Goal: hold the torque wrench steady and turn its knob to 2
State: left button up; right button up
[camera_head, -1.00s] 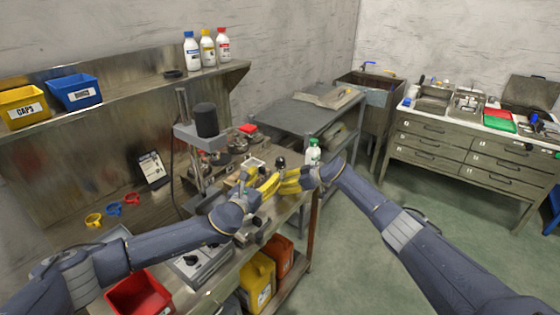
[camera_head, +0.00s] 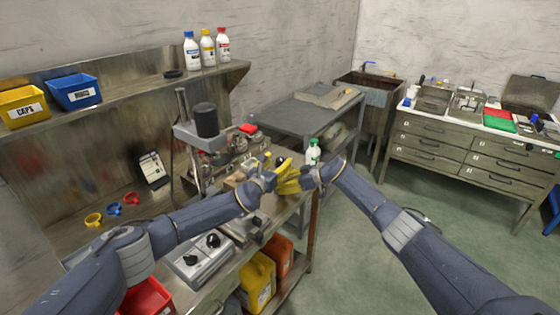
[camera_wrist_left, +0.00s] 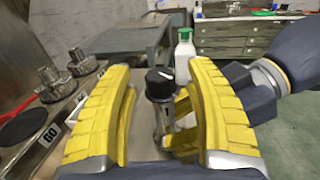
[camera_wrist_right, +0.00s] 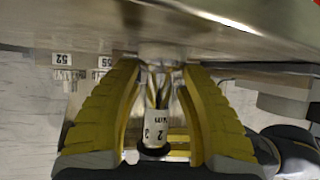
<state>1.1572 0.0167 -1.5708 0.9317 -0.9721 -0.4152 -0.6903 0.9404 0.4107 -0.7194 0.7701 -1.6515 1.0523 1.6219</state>
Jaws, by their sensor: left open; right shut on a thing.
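The torque wrench (camera_wrist_left: 163,118) stands roughly upright, its black knob (camera_wrist_left: 160,83) with a white mark on top. In the left wrist view the knob shows between the spread yellow fingers of my left gripper (camera_wrist_left: 160,95), apart from both. My right gripper (camera_wrist_right: 160,100) is shut on the wrench; in its wrist view a pale scale label (camera_wrist_right: 157,133) with digits shows between the fingers. In the head view my left gripper (camera_head: 279,166) and right gripper (camera_head: 287,183) are close together, and they largely hide the wrench. I cannot read the knob's setting.
A white bottle with a green cap (camera_wrist_left: 185,58) stands behind the wrench. Metal fittings (camera_wrist_left: 65,78) sit on the bench to the left. A grey box with black knobs (camera_head: 200,258) is below my left arm. A grey cart (camera_head: 300,118) stands behind.

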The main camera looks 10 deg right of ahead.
pick_arm(q)
jog(key=shift+w+d, duration=0.45)
jog(key=shift+w, duration=0.05)
jog(key=shift+c, duration=0.4)
jog(key=c, duration=1.1)
